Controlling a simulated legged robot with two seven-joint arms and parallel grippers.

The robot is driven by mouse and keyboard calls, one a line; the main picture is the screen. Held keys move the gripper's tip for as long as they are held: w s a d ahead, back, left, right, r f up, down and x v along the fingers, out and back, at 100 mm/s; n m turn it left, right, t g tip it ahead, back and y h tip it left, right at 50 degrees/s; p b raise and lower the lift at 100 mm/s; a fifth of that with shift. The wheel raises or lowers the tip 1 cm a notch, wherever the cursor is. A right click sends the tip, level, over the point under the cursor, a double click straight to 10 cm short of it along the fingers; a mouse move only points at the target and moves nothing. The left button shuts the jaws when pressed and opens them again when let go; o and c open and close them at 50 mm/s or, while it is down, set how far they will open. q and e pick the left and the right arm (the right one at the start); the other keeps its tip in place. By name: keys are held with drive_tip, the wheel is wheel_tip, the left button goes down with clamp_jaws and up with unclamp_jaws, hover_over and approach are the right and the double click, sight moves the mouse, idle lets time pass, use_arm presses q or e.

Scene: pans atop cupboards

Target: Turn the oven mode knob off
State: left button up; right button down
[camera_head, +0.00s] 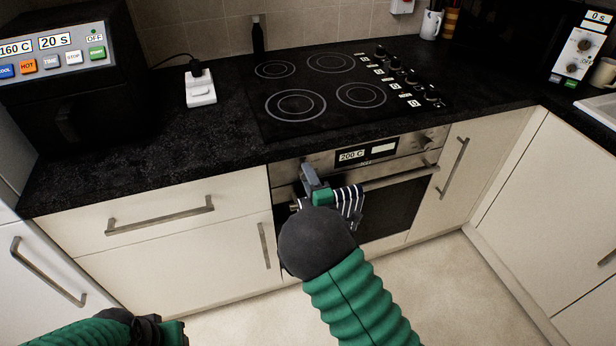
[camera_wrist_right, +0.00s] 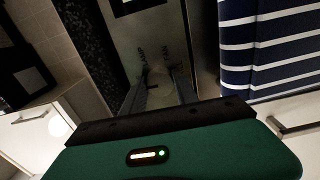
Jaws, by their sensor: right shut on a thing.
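The oven (camera_head: 390,210) is built in under the hob, with a steel control panel whose display (camera_head: 350,155) reads 200 C. My right gripper (camera_head: 309,176) is at the left end of this panel and hides the knob there in the head view. In the right wrist view its two fingers (camera_wrist_right: 158,88) are shut on the oven mode knob (camera_wrist_right: 156,76), which shows partly between them. Lettering like "LAMP" and "FAN" is beside the knob. My left gripper (camera_head: 172,331) is at the bottom left, away from the oven, its fingers not clear.
A striped towel (camera_head: 347,203) hangs on the oven door handle (camera_head: 400,177), close to my right gripper; it also fills the right of the wrist view (camera_wrist_right: 270,45). Another knob (camera_head: 424,141) is at the panel's right end. The black worktop (camera_head: 215,135) juts above the panel.

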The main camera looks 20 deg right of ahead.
drive_tip(key=shift+s+a+f, duration=0.1)
drive_tip(key=shift+a+f, duration=0.1)
drive_tip(key=shift+f, duration=0.2)
drive_tip(key=c, duration=1.2)
unclamp_jaws()
drive_tip(key=shift+o, duration=1.3)
drive_tip(key=shift+r, duration=0.2)
drive_tip(key=s+p, duration=0.5)
drive_tip(key=s, duration=1.1)
drive_tip(key=shift+s+d+p, duration=0.3)
drive_tip(key=shift+s, duration=0.05)
